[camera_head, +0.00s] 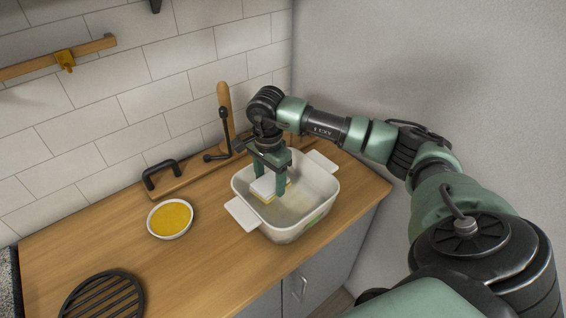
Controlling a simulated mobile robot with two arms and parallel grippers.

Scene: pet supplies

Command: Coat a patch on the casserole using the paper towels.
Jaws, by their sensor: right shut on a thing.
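The casserole (318,198) is a white rectangular dish with two side handles, near the counter's right end. My right gripper (269,186) points down inside it, shut on the paper towels (263,187). The paper towels look like a small white folded pad with yellow along the lower edge. They are over the left inner part of the casserole; I cannot tell whether they touch its bottom. A faint yellowish tint shows on the inside near them. A small white bowl of yellow liquid (170,219) stands to the left. My left gripper is not in view.
A black grill grate (103,299) lies at the front left of the wooden counter (215,265). A wooden board with a black handle (162,172) lies along the tiled wall. A wooden rail (58,58) is mounted above. The counter between bowl and grate is clear.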

